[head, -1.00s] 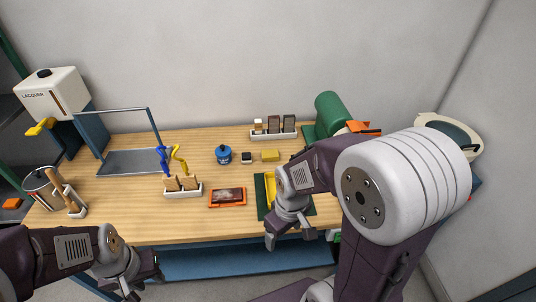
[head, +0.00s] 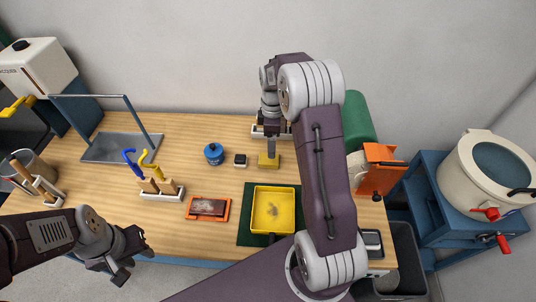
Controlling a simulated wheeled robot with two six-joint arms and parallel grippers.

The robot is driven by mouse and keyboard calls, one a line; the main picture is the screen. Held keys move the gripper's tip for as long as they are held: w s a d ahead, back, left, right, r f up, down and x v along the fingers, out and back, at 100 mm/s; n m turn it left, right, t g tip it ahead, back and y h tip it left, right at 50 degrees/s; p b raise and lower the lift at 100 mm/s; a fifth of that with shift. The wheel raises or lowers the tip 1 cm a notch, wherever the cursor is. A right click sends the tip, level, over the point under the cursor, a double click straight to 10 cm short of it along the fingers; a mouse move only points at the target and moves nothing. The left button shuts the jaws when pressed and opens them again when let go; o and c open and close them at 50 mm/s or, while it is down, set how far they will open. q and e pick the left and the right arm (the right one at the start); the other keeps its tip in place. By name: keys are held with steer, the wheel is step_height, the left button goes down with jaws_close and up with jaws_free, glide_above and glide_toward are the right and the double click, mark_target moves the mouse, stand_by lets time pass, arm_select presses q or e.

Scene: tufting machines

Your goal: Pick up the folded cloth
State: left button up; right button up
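The folded cloth (head: 268,162) looks like the small yellow block lying on the wooden table, right of a small dark square item. My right gripper (head: 272,151) points down directly over it, its fingers at or just above the cloth's top. The fingers are small and seen edge-on, so I cannot tell their opening or whether they touch the cloth. My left gripper (head: 136,262) is open and empty at the table's front edge, away from the cloth.
A blue round pot (head: 214,154) and the dark square item (head: 240,160) stand left of the cloth. A yellow tray (head: 273,210) on a green mat lies in front. An orange-framed tray (head: 208,208) and a tool rack (head: 161,190) are further left. A white holder (head: 258,132) stands behind.

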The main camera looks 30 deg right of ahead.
steer(key=shift+s+a+r, duration=0.15)
steer(key=shift+s+a, duration=0.4)
steer(key=shift+a, duration=0.05)
glide_above(269, 160)
steer(key=d, duration=0.2)
steer(key=f, duration=0.4)
steer(key=shift+w+a, duration=0.15)
steer(key=shift+a, duration=0.1)
steer(key=f, duration=0.1)
steer(key=f+p, duration=0.1)
steer(key=f, duration=0.2)
steer(key=shift+a+f, duration=0.25)
steer(key=shift+f, duration=0.05)
steer(key=shift+d+f, duration=0.15)
steer(key=shift+f, duration=0.1)
steer(key=shift+r, duration=0.1)
steer(key=c, duration=1.4)
arm_select(q)
steer(key=shift+s+a+r, duration=0.25)
steer(key=shift+a+r, duration=0.1)
steer(key=shift+r, duration=0.3)
arm_select(e)
steer(key=shift+c, duration=0.2)
steer(key=shift+r, duration=0.1)
